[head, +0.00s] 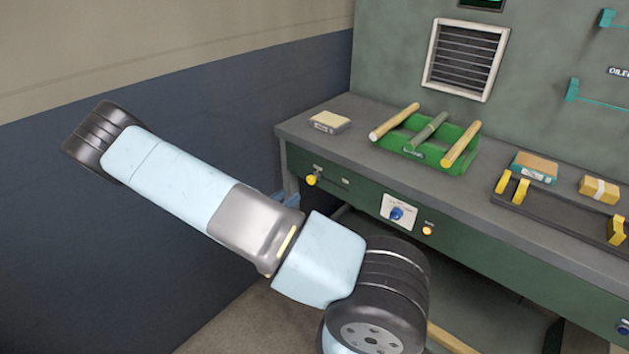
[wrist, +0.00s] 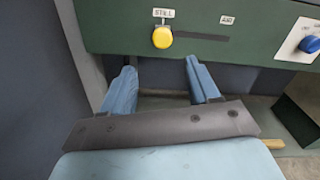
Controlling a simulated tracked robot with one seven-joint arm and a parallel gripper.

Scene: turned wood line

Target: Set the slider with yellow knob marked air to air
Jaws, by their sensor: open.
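The slider's yellow knob (wrist: 162,37) sits on the green bench front, at the left end of a dark horizontal slot (wrist: 205,37). A white label reading STILL (wrist: 164,13) is above the knob. A smaller label (wrist: 227,20), which seems to read AIR, is above the slot's right end. The knob also shows in the head view (head: 311,180), at the bench's left end. My gripper (wrist: 162,84) is open and empty. Its two blue fingers are spread below the knob in the wrist view, one to each side, apart from it. In the head view my arm hides most of the gripper.
A blue rotary knob (head: 397,213) on a white plate and an orange lamp (head: 428,231) are to the right on the bench front. On the bench top are a green tray (head: 455,169) with turned rods and a small block (head: 330,122). A dark wall (head: 60,230) is at the left.

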